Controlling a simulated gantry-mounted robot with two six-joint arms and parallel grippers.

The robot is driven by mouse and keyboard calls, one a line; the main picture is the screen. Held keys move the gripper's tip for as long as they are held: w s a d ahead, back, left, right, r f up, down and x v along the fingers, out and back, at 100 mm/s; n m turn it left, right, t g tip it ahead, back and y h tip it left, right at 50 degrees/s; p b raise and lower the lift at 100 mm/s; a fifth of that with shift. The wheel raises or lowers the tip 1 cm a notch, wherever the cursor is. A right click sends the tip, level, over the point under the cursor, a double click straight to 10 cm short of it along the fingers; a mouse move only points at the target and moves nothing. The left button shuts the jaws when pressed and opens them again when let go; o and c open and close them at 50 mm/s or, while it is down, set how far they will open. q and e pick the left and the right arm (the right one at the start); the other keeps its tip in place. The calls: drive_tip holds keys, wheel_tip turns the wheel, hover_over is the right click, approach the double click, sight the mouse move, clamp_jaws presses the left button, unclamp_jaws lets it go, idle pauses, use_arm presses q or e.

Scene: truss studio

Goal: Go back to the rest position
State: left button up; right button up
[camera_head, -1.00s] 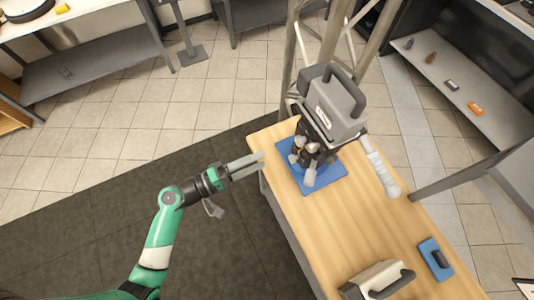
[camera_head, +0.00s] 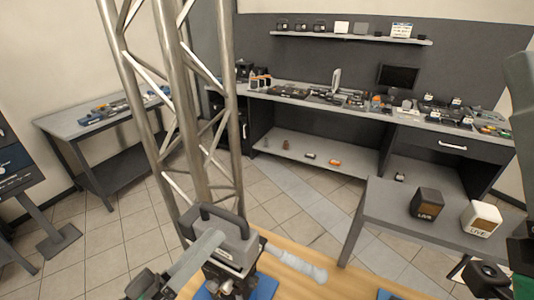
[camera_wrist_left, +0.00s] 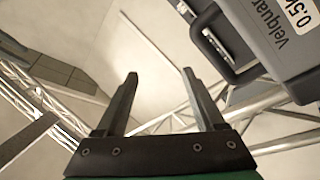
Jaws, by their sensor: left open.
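My left gripper (camera_head: 222,236) comes in from the bottom left in the head view, its pale finger raised beside the grey handled block. In the left wrist view my left gripper (camera_wrist_left: 158,75) is open, with nothing between its two fingers. The grey handled block (camera_wrist_left: 262,40), with printed lettering, shows at the upper right there, apart from the fingers. It also shows in the head view (camera_head: 232,248), standing over the wooden table. Part of my right arm (camera_head: 522,255) shows at the right edge of the head view; its jaws cannot be made out.
The wooden table (camera_head: 330,283) holds a blue mat (camera_head: 264,287) under the dark stand. A metal truss (camera_head: 180,110) rises just behind it. A grey table (camera_head: 385,208) at right bears a black box (camera_head: 427,203) and a white box (camera_head: 481,218). Tiled floor lies open beyond.

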use_arm(q)
wheel_tip(320, 180, up, 15)
drive_tip(key=s+d+m+t, duration=0.2)
drive_tip(key=m+t, duration=0.1)
drive_tip(key=m, duration=0.2)
drive_tip(key=s+a+r+n+t+y+p, duration=0.1)
drive_tip(key=s+a+r+n+t+y, duration=0.1)
drive_tip(key=s+a+r+t+y, duration=0.35)
drive_tip(key=s+a+r+n+t+y+p, duration=0.1)
drive_tip(key=s+a+r+t+y, duration=0.2)
drive_tip(key=r+y, duration=0.45)
wheel_tip(320, 180, up, 29)
drive_tip(key=w+h+p, duration=0.1)
drive_tip(key=h+p, duration=0.1)
drive_tip(key=p, duration=2.4)
drive_tip(key=shift+w+a+f+p, duration=0.15)
drive_tip(key=shift+w+a+p, duration=0.2)
drive_tip(key=shift+w+p, duration=0.05)
